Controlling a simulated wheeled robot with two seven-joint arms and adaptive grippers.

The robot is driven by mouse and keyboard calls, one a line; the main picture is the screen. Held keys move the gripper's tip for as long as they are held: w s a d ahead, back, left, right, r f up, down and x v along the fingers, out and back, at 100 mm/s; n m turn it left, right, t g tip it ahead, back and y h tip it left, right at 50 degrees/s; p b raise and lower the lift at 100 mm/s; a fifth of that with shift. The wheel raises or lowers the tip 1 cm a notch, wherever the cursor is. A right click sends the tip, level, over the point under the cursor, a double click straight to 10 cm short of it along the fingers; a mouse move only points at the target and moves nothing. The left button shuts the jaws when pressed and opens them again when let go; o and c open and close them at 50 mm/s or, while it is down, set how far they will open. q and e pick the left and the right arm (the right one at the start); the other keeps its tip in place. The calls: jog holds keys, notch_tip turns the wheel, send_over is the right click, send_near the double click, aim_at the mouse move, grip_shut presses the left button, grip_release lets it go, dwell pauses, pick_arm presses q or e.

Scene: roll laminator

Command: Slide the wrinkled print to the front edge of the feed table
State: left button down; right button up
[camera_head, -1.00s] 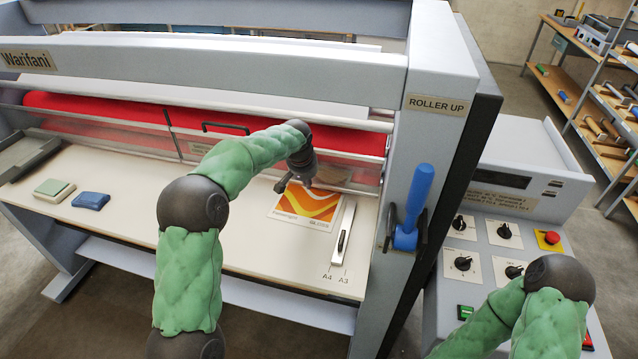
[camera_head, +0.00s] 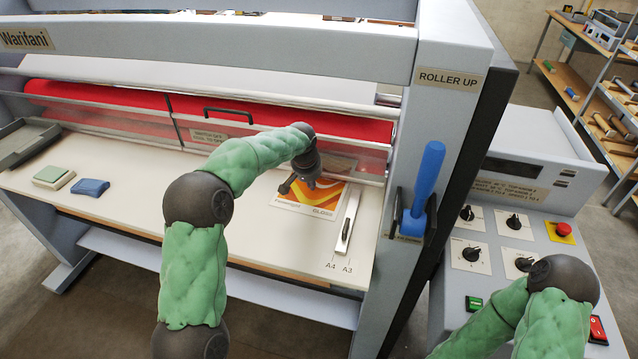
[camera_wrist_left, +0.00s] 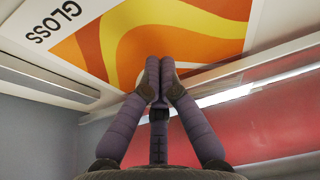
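The print (camera_head: 312,205), a white sheet with orange and yellow waves and the word GLOSS, lies on the right part of the cream feed table (camera_head: 200,225). It is back from the table's front edge, just left of the metal ruler guide. I cannot make out its wrinkles. My left gripper (camera_head: 287,186) is over the print's rear left part and covers some of it. In the left wrist view its fingers (camera_wrist_left: 155,80) are together, in front of the print (camera_wrist_left: 190,35); whether they touch it is unclear. My right gripper is out of view; only part of that arm shows.
The metal guide (camera_head: 347,220) stands beside the print, with A4 and A3 marks. A clear guard with a black handle (camera_head: 228,114) and the red roller (camera_head: 120,98) are behind. Green (camera_head: 53,177) and blue (camera_head: 90,187) blocks lie at left. The front middle is clear.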

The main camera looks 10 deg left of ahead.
aim_at(306, 212)
pick_arm(q)
jog(key=shift+f+b, duration=0.5)
jog(key=shift+f, duration=0.45)
jog(key=shift+s+f, duration=0.1)
jog(key=shift+f, duration=0.1)
dwell(0.5)
jog(key=shift+s+f+b, duration=0.1)
jog(key=shift+s+b, duration=0.2)
jog(key=shift+s, duration=0.15)
jog(key=shift+s+d+b, duration=0.15)
jog(key=shift+s+b, duration=0.65)
jog(key=shift+s, duration=0.85)
jog(key=shift+s+b, duration=0.95)
jog(key=shift+s, duration=1)
jog(key=shift+s, duration=0.15)
